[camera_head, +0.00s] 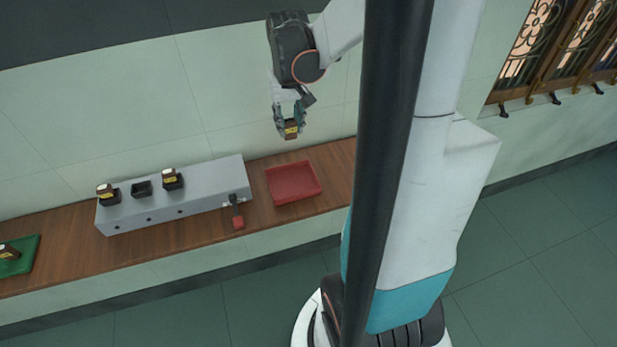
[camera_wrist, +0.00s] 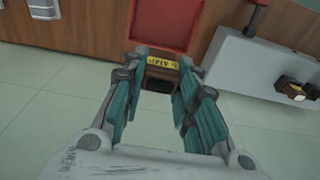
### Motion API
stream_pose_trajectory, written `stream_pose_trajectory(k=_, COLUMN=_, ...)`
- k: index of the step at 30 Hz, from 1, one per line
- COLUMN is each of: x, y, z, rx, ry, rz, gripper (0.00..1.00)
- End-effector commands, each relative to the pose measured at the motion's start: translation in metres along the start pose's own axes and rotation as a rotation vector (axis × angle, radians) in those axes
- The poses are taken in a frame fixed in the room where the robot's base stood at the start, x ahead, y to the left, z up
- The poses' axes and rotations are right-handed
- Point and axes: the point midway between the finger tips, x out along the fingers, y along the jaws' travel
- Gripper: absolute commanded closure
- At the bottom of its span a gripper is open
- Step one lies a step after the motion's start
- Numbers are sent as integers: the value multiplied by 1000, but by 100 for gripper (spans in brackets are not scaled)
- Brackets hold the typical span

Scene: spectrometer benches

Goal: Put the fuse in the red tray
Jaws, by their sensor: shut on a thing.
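My gripper (camera_head: 289,112) is shut on a dark fuse with a yellow label (camera_head: 291,129). In the wrist view the fuse (camera_wrist: 163,70) sits between the teal fingers of my gripper (camera_wrist: 160,88), and its label reads something like "AMP". The red tray (camera_head: 293,183) lies empty on the wooden bench, below the held fuse in the head view. In the wrist view the red tray (camera_wrist: 168,22) shows beyond the fuse, cut off by the top edge. The fuse is held in the air, apart from the tray.
A grey box (camera_head: 170,198) left of the tray has three dark sockets; two hold fuses (camera_head: 107,191) (camera_head: 170,176), and the middle socket (camera_head: 142,188) looks empty. A red-handled lever (camera_head: 237,214) projects at its front. A green tray (camera_head: 20,256) with a fuse lies far left.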

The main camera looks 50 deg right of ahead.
Motion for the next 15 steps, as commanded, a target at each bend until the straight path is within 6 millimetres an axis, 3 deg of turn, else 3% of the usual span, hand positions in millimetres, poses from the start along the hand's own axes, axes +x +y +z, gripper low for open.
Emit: stream_pose_trajectory(k=15, x=124, y=0, z=14, rx=0, ry=0, rz=0, gripper=96)
